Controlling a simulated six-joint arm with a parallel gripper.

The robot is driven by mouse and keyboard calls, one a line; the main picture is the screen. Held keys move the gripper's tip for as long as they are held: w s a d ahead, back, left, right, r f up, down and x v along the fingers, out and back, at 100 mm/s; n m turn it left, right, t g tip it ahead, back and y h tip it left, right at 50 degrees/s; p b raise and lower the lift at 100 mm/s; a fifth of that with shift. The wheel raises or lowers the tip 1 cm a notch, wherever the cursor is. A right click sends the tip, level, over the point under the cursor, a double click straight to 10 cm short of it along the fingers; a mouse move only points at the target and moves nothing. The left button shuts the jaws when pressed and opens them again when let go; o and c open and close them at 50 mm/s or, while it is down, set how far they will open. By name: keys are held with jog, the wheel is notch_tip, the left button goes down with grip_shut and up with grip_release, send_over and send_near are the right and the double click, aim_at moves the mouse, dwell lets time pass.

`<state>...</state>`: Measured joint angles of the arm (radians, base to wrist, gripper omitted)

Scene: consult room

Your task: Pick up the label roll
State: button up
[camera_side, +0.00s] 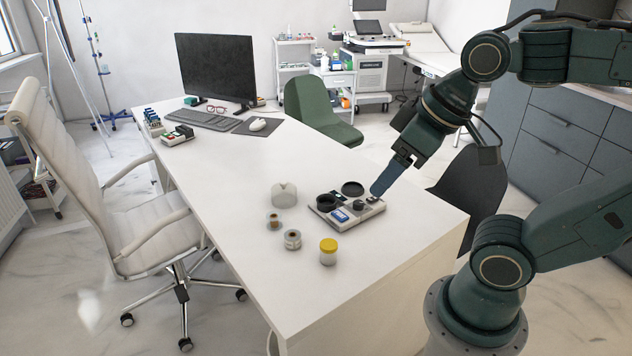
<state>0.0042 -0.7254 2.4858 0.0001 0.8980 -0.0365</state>
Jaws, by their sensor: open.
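Two small pale rolls with brown cores lie on the white desk (395,262), left of a grey tray; one roll (273,221) is farther back and the other roll (292,240) is nearer the front. Either could be the label roll; I cannot tell which. My gripper (377,192) is open and points down over the right end of the grey tray (337,224), well to the right of both rolls. Its fingertips are small here, and I cannot tell whether they touch anything on the tray.
The tray holds black round dishes (353,188) and a blue-and-white item (340,215). A white notched round piece (284,196) stands behind the rolls. A yellow-lidded jar (328,251) stands right of the nearer roll. A monitor (215,68) and keyboard (203,120) are farther back. The middle of the desk is clear.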

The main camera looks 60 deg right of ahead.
jog(key=w+d+n+g, duration=0.2)
jog(key=w+n, duration=0.3)
jog(key=w, duration=0.4)
jog(key=n+g, duration=0.4)
jog(key=n, duration=1.1)
send_over(293, 234)
notch_tip(293, 234, down, 21)
jog(key=shift+w+d, duration=0.1)
jog(key=shift+f, duration=0.1)
jog(key=shift+f, duration=4.15)
jog(key=shift+f, duration=2.6)
